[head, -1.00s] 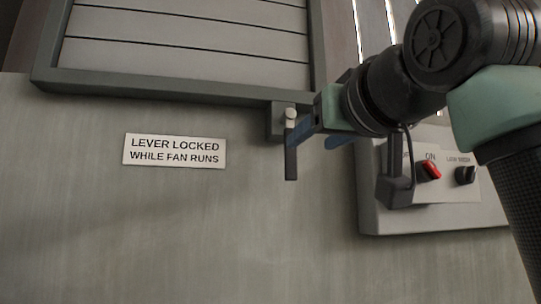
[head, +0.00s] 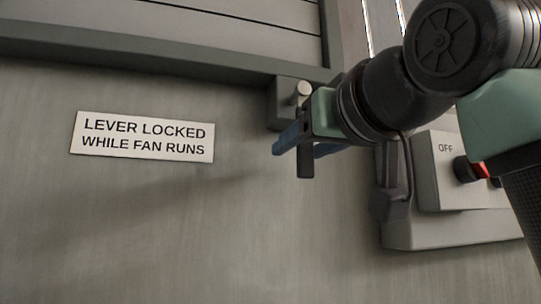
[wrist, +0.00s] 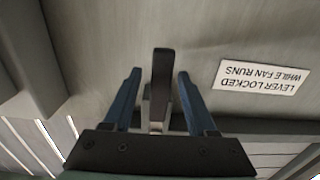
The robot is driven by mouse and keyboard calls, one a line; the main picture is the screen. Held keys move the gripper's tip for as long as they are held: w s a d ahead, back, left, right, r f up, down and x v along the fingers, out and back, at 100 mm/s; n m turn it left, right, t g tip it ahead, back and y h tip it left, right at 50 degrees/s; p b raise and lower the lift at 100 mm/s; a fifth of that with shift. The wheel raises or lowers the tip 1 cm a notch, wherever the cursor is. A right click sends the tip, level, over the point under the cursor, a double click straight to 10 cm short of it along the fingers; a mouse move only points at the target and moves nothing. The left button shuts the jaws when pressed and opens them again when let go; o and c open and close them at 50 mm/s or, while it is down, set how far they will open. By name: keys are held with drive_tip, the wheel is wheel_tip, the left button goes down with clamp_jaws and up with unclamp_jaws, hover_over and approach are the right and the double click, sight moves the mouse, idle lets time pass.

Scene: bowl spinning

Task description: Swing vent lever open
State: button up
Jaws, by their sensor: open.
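The vent lever (head: 305,166) is a dark bar hanging straight down below a light round pivot knob (head: 301,92) at the lower edge of the slatted vent (head: 180,22). My gripper (head: 300,150) is at the lever in the head view, its blue fingers on either side of it. In the wrist view the lever (wrist: 162,75) stands between the two open fingers (wrist: 158,78), with a visible gap on each side. My gripper hides the upper part of the lever in the head view.
A sign (head: 143,137) on the wall reads "LEVER LOCKED WHILE FAN RUNS". A control box (head: 440,190) at the right has a red and black switch (head: 478,169) beside an "OFF" label, partly hidden by my arm. The wall below the lever is clear.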

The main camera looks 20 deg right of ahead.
drive_tip(key=shift+s+r, duration=0.1)
drive_tip(key=shift+s, duration=0.15)
drive_tip(key=shift+w, duration=0.1)
clamp_jaws()
idle(1.1)
